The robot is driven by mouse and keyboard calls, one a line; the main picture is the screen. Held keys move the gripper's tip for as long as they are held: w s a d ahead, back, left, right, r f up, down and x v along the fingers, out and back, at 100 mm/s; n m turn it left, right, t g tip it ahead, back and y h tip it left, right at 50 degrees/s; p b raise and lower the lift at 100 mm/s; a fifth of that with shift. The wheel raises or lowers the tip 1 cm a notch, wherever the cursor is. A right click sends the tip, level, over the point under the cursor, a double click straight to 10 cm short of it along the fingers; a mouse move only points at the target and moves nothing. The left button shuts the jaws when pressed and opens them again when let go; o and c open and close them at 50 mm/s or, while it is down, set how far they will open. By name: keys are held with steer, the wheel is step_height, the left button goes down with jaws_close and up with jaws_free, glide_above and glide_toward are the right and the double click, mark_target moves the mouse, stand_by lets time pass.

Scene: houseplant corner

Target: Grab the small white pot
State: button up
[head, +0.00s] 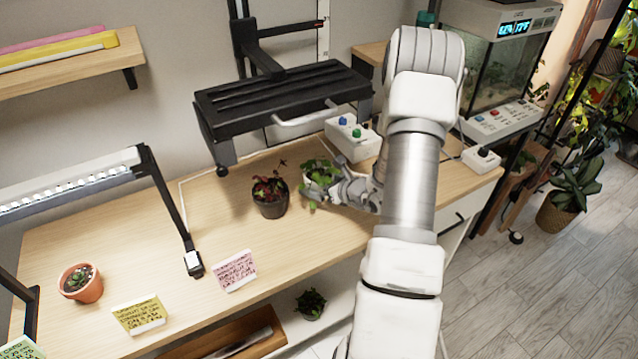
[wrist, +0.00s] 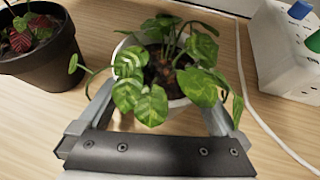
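The small white pot (wrist: 179,103) holds a plant with green, yellow-veined leaves (wrist: 150,105) and stands on the wooden table. Leaves cover much of its rim and soil. In the head view its plant (head: 318,172) shows beside my gripper (head: 338,188), and the pot itself is mostly hidden. In the wrist view my gripper (wrist: 160,98) is open, with one finger on the left of the pot and one on the right. Leaves hide parts of the fingers, so I cannot tell whether they touch the pot.
A dark pot with a reddish plant (head: 270,197) stands close on the left. A white box with coloured knobs (head: 353,138) is behind on the right, with a white cable (wrist: 243,85) near it. A black rack (head: 275,98) overhangs the back.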

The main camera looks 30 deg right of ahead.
steer(key=shift+r, duration=0.1)
steer(key=c, duration=1.3)
